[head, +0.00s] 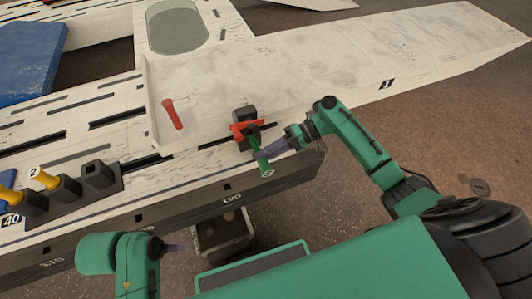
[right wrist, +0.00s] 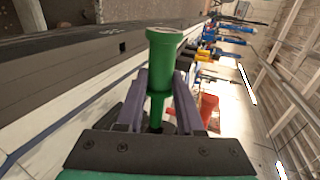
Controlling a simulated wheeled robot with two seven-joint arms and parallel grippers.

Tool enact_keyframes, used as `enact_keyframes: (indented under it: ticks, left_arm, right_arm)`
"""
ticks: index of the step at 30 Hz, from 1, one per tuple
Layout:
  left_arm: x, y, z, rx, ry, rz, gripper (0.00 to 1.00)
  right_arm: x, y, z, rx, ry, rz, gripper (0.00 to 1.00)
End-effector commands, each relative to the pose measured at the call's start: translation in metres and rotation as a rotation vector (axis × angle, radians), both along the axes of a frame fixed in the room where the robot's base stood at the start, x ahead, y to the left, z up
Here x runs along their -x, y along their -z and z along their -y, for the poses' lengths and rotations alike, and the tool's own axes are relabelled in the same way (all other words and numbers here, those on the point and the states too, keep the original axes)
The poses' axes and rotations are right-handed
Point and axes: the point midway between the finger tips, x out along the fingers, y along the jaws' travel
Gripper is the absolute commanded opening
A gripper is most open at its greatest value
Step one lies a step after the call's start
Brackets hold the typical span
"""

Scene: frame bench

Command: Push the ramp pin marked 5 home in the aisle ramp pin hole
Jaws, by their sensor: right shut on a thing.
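My right gripper (head: 262,152) is shut on a green pin (head: 265,168) at the near edge of the pale ramp (head: 300,70). The pin's round head points towards me and has a light mark too small to read. In the right wrist view the green pin (right wrist: 163,62) stands between the two purple-grey fingers (right wrist: 160,90). Its far end points to a dark block (head: 244,114) with a red bracket (head: 236,128). The pin hole is hidden, so I cannot tell whether the tip is inside. My left gripper (head: 172,247) is at the lower left, its jaws unclear.
A red handle or pin (head: 171,113) rises from the ramp at left. A dark rack (head: 68,189) holds yellow pins, one marked 2, and has an empty socket (head: 99,169). A grey bin (head: 222,232) stands below the bench edge. A blue pad (head: 35,60) lies far left.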

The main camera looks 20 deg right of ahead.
Motion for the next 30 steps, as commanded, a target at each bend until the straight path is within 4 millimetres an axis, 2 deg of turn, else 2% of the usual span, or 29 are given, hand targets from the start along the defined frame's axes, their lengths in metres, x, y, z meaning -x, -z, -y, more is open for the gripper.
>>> enact_keyframes:
  ticks: [17, 30]
  left_arm:
    - [0.0004, -0.0039, -0.0001, 0.000, 0.000, -0.002, 0.71]
    - [-0.0007, 0.0012, -0.0001, -0.001, -0.001, -0.003, 0.71]
  right_arm:
    - [-0.0004, -0.0016, 0.0000, 0.000, 0.001, 0.001, 0.00]
    - [-0.0003, -0.0004, 0.0000, 0.000, 0.000, 0.001, 0.00]
